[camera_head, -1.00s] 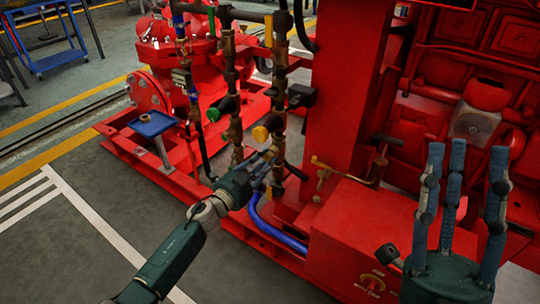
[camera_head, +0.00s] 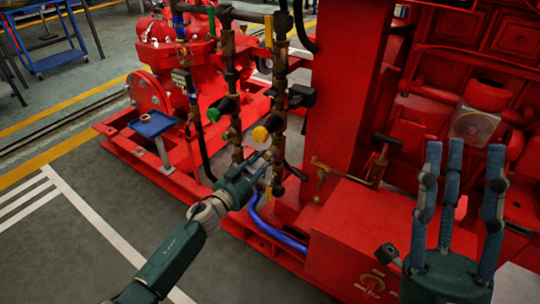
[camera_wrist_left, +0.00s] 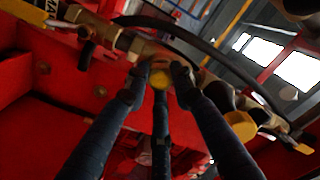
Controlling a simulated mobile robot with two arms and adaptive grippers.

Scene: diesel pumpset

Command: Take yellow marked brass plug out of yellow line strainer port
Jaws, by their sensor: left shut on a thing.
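The yellow line is the vertical brass pipe (camera_head: 279,100) with a yellow knob (camera_head: 260,134) on it, at the middle of the head view. My left gripper (camera_head: 266,167) is at the lower part of this line, just below the knob. In the left wrist view its fingers (camera_wrist_left: 158,80) are shut around the yellow marked plug (camera_wrist_left: 160,79), whose yellow end shows between the fingertips. The plug appears to be at the strainer port on the brass fitting (camera_wrist_left: 150,50); whether it is still seated is unclear. My right gripper (camera_head: 460,155) is open and empty, fingers upward.
A parallel brass line with a green knob (camera_head: 213,114) stands to the left. A red post (camera_head: 345,90) and a red box (camera_head: 365,240) stand to the right. A blue tray on a stand (camera_head: 152,125) is at the left. A blue hose (camera_head: 275,232) runs below.

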